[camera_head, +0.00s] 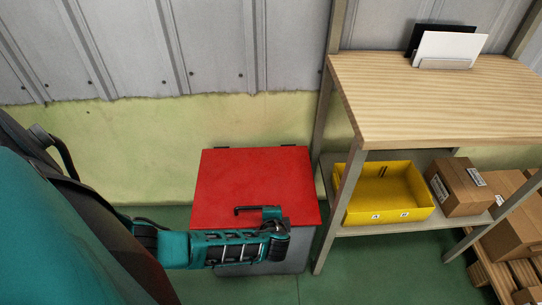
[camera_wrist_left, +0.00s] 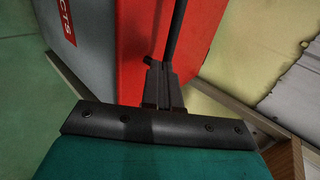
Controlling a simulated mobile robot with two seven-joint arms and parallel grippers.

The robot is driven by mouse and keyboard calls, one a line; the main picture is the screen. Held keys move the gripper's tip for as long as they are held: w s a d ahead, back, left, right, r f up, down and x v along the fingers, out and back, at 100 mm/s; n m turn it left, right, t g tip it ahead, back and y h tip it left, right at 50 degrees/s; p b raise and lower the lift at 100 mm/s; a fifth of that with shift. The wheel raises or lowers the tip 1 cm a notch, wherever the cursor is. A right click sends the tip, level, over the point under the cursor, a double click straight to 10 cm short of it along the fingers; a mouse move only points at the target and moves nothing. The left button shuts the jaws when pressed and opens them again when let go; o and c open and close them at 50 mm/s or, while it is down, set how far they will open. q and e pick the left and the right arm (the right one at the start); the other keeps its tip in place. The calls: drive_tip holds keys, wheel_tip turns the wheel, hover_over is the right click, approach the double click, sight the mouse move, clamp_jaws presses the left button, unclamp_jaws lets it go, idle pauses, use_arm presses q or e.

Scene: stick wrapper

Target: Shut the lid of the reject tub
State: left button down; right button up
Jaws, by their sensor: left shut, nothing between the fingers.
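The reject tub (camera_head: 272,263) is a grey box on the floor against the wall, with a red lid (camera_head: 245,178) hinged at the back. The lid lies over the top, flat or nearly so; I cannot tell whether a small gap remains at the front. My left gripper (camera_head: 268,213) is over the lid's front part, shut and empty, beside a thin dark bar (camera_head: 246,210). In the left wrist view the shut fingers (camera_wrist_left: 160,78) are against or just above the red lid (camera_wrist_left: 200,35), with the grey tub wall (camera_wrist_left: 85,35) beside it. My right gripper is out of view.
A wooden-topped shelf (camera_head: 430,95) stands close to the tub's right side. Its lower shelf holds a yellow bin (camera_head: 385,192) and a cardboard box (camera_head: 458,187). More boxes (camera_head: 508,225) sit on a pallet at the right. Green floor (camera_head: 380,275) in front is clear.

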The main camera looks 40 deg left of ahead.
use_arm(q)
drive_tip(key=f+b, duration=0.2)
drive_tip(key=f, duration=0.2)
drive_tip(key=shift+s+d+f+b, duration=0.1)
drive_tip(key=shift+s+d+b, duration=0.05)
drive_tip(key=shift+s+b, duration=0.2)
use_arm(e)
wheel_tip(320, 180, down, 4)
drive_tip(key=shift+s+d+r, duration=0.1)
